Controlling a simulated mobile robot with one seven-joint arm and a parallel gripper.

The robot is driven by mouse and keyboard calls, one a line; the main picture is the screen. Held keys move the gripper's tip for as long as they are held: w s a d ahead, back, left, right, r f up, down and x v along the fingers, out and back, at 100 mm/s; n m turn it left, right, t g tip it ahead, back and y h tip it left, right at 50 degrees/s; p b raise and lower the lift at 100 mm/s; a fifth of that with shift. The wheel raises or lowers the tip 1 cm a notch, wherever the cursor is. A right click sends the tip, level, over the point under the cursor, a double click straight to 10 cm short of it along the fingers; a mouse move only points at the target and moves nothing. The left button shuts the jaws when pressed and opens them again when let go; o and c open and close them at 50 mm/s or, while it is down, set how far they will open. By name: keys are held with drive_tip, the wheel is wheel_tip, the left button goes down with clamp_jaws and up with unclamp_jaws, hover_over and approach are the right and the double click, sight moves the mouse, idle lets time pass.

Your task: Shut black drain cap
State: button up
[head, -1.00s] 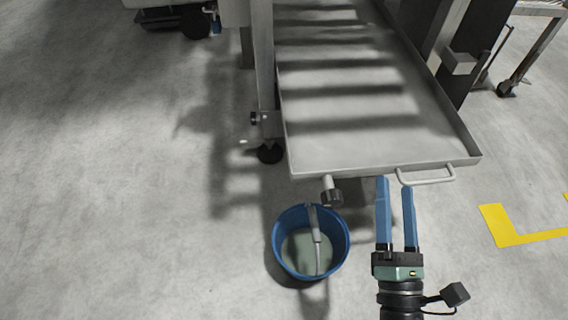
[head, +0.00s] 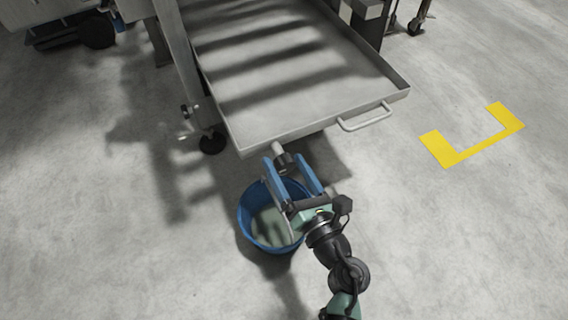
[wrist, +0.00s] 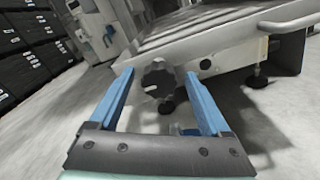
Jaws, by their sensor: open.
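The black drain cap (wrist: 158,78) is a ridged round knob on the front of the metal tray, seen nearly face-on in the wrist view with a pale mark on it. In the head view the cap (head: 284,160) sits under the tray's front edge, above the blue bucket. My gripper (head: 288,162) is open, its two blue fingers pointing at the cap. In the wrist view the fingertips (wrist: 159,74) appear on either side of the cap; I cannot tell whether they reach around it. No contact shows.
The metal tray (head: 325,104) has a raised rim and a front handle (head: 364,118) right of the cap. The blue bucket (head: 248,232) stands on the floor below my gripper. A caster (head: 212,143) is to the left. Yellow floor marking (head: 455,158) lies right, with clear floor around.

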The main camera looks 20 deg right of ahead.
drive_tip(key=shift+w, duration=0.7)
clamp_jaws()
